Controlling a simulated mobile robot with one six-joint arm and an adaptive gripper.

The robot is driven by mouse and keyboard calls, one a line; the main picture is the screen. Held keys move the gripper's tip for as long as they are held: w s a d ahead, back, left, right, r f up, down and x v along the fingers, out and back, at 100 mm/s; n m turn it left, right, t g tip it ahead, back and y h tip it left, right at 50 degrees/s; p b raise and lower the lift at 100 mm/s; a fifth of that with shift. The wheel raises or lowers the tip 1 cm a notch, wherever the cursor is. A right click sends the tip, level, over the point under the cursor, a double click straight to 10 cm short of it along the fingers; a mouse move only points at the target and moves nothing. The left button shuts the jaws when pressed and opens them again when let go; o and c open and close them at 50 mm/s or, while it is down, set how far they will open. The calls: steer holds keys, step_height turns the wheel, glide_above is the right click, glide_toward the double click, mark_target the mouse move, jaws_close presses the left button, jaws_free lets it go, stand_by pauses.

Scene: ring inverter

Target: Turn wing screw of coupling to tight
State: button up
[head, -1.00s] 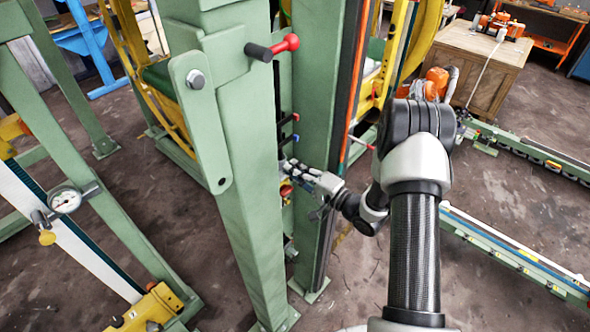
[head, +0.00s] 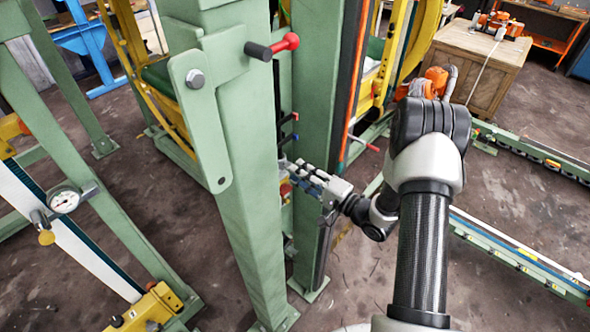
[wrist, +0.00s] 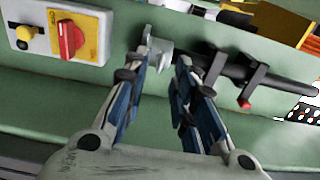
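A small silver metal piece (wrist: 158,52), which may be the coupling's wing screw, sits on the green beam in the wrist view, at the left end of a dark rod (wrist: 235,68). My gripper (wrist: 166,60) is open, with its two blue-and-grey fingers apart on either side of the view's middle. The silver piece shows at and between the fingertips; I cannot tell whether they touch it. In the head view my gripper (head: 293,170) reaches in between two green posts, and the screw cannot be made out there.
A dark clamp with a red tip (wrist: 245,100) is to the right. Green posts (head: 238,200) stand close around my gripper.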

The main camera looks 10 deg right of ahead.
steer(key=v, duration=0.9)
steer(key=shift+s, duration=0.15)
steer(key=w+d+r+n+g+h+b, duration=0.1)
steer(key=w+d+n+g+h+b, duration=0.1)
steer(key=w+d+n+h+b, duration=0.25)
step_height(320, 180, up, 6)
steer(key=s+n+g+h+b, duration=0.2)
steer(key=s+h+b, duration=0.15)
steer(key=h, duration=0.35)
steer(key=s+a+f+n+g+b, duration=0.1)
steer(key=s+a, duration=0.5)
steer(key=s, duration=0.7)
steer(key=s+a+n+g+b, duration=0.3)
steer(key=s+a+g+b, duration=0.1)
steer(key=s, duration=0.9)
steer(key=shift+s+a+f+g+y+b, duration=0.35)
steer(key=shift+a+f+g+y+b, duration=0.1)
steer(key=shift+a+b, duration=0.4)
